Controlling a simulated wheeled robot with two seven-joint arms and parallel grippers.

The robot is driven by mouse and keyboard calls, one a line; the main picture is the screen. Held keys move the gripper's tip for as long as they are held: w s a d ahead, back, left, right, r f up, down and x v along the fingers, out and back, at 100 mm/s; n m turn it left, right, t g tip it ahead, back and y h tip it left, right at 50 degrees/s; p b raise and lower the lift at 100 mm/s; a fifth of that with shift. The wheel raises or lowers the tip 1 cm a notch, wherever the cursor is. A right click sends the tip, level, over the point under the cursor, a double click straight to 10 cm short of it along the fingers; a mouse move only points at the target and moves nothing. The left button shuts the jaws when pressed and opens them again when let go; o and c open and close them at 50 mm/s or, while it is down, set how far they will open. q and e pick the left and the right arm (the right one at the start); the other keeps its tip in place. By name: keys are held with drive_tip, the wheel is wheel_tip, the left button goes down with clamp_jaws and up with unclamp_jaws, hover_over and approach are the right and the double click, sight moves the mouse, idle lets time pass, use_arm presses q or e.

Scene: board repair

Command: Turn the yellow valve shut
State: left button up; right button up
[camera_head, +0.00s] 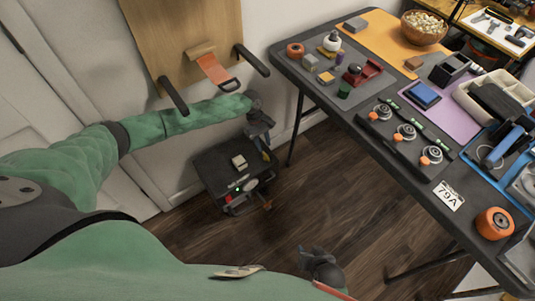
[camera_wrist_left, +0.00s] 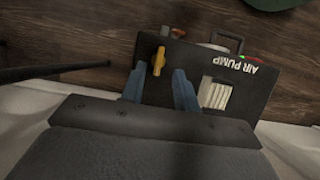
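The black air pump (camera_head: 212,170) stands on the floor below the left gripper. Its yellow valve (camera_wrist_left: 159,61) sits on its dark top in the left wrist view, a narrow handle running nearly up and down the picture. My left gripper (camera_wrist_left: 158,84) is open, its two blue-grey fingers apart and nothing between their tips. The valve lies just beyond the tips, nearer the left finger; I cannot tell the exact gap. In the head view the left gripper (camera_head: 264,140) hangs over the pump's right side and hides part of it. My right gripper (camera_head: 322,266) is low in the picture, away from the pump; its fingers are unclear.
The pump's AIR PUMP label (camera_wrist_left: 235,65) and ribbed light block (camera_wrist_left: 214,94) lie right of the fingers. A wooden board (camera_head: 180,35) with dark handles is close above my left arm. The cluttered workbench (camera_head: 330,110) stands to the right. Wooden floor (camera_head: 310,200) between is clear.

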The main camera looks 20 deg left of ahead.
sight(267, 156)
use_arm(q)
drive_tip(key=shift+x, duration=3)
clamp_jaws()
